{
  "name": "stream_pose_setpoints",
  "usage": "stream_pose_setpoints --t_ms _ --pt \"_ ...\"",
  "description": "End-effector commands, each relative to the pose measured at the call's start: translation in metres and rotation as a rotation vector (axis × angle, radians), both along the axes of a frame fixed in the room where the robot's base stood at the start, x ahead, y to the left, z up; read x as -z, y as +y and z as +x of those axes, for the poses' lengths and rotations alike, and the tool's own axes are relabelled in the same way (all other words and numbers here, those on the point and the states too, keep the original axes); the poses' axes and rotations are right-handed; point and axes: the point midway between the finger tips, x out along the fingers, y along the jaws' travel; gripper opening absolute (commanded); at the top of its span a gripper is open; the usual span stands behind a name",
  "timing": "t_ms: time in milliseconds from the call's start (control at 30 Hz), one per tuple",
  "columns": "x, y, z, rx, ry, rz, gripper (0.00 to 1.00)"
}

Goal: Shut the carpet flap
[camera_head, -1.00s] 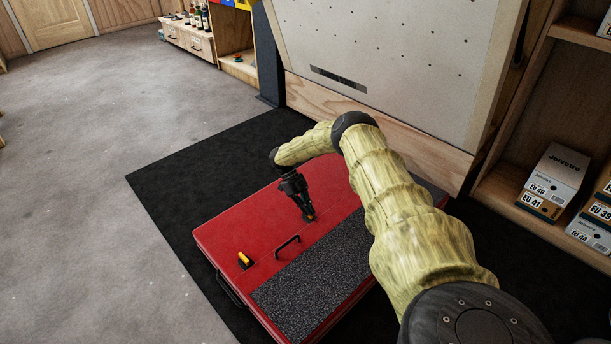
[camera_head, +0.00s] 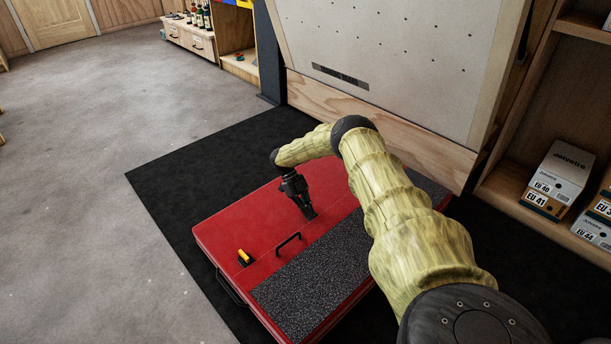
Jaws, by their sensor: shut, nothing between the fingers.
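A red crash pad (camera_head: 225,235) lies on a black mat. A dark grey speckled carpet flap (camera_head: 312,290) lies flat along its near right part, and its far end also shows right of my arm. My yellow-sleeved arm covers the middle of the flap. My gripper (camera_head: 309,215) points down at the red top, close to the flap's left edge, and is shut and empty. I cannot tell whether its tips touch the pad. A black handle (camera_head: 288,244) stands on the red top, left of the flap.
A small yellow and black item (camera_head: 244,258) sits on the pad's left part. A climbing board (camera_head: 390,60) rises behind the pad. A shelf with shoe boxes (camera_head: 559,178) stands at the right. Grey floor at the left is clear.

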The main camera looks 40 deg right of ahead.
Motion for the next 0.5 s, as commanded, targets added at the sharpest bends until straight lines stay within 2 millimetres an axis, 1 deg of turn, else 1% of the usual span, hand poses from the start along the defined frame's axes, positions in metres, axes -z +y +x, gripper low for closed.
stream_pose_setpoints --t_ms 167,467,500 --pt "-0.011 0.000 0.001 0.000 -0.001 0.000 0.00" --pt "-0.044 0.002 0.002 -0.004 0.000 0.001 0.00" --pt "-0.039 0.003 0.004 -0.004 0.001 0.000 0.00"
